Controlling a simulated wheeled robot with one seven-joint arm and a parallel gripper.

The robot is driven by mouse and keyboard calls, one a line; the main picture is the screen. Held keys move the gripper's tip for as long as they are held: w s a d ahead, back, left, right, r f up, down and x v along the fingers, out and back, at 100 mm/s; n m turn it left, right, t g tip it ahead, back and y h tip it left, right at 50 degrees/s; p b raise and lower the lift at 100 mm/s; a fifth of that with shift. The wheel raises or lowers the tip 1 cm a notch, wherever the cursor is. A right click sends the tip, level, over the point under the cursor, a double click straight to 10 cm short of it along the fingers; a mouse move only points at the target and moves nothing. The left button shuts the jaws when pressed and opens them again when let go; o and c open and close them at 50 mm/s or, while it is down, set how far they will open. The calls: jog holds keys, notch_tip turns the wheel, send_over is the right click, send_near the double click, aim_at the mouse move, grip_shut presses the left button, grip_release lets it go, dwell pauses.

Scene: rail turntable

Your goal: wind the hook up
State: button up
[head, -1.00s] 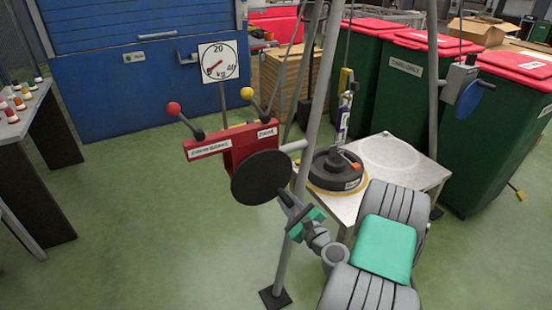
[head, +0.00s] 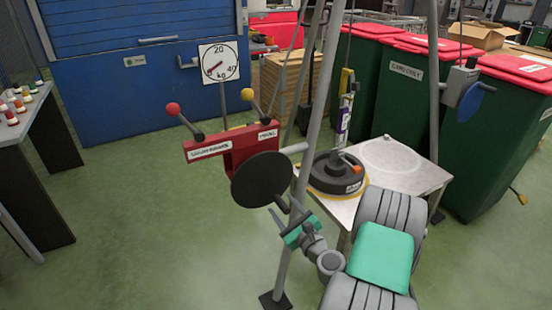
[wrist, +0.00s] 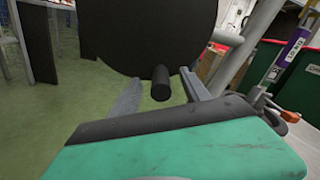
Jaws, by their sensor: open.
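A black round winch wheel (head: 262,180) faces me on the red winch body (head: 228,150). Its short black crank handle (head: 282,203) sticks out at the lower right of the wheel. My gripper (head: 286,216) is open at this handle. In the wrist view the handle (wrist: 160,83) lies between the two spread grey fingers, apart from both. A yellow piece (head: 347,80), perhaps the hook block, hangs on a cable above a purple and white labelled part (head: 344,122). That part stands over a dark round weight (head: 338,173); whether a hook holds the weight is unclear.
The weight sits on a pale metal table (head: 412,180). A grey sloping pole (head: 300,190) stands right beside my gripper. Two levers with red and yellow knobs rise from the winch near a dial (head: 219,63). Green bins (head: 400,90) stand behind.

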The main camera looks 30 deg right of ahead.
jog(key=shift+s+d+f+b, duration=0.1)
jog(key=shift+s+b, duration=0.25)
jog(key=shift+b, duration=0.25)
jog(key=s+b, duration=0.6)
jog(key=s, duration=0.1)
jog(key=shift+s+r+b, duration=0.1)
jog(key=shift+r+b, duration=0.1)
jog(key=shift+b, duration=0.15)
